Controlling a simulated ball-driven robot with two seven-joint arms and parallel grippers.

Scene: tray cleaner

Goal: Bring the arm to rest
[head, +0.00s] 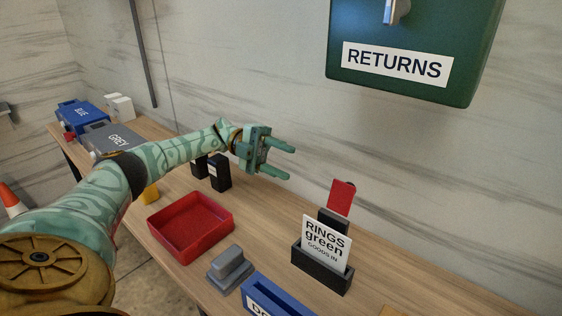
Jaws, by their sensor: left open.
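My left gripper (277,159) is held in the air over the back of the wooden table, near the wall. Its two green fingers are apart and point right, with nothing between them. My left arm (160,158) reaches in from the lower left, stretched out above the table. My right gripper does not show.
Below the arm are a red tray (190,250), a grey block (231,268), black blocks (219,172) and a black card holder (321,271) marked RINGS green. Blue (80,115) and grey (112,138) boxes stand far left. A green RETURNS box (415,90) hangs on the wall.

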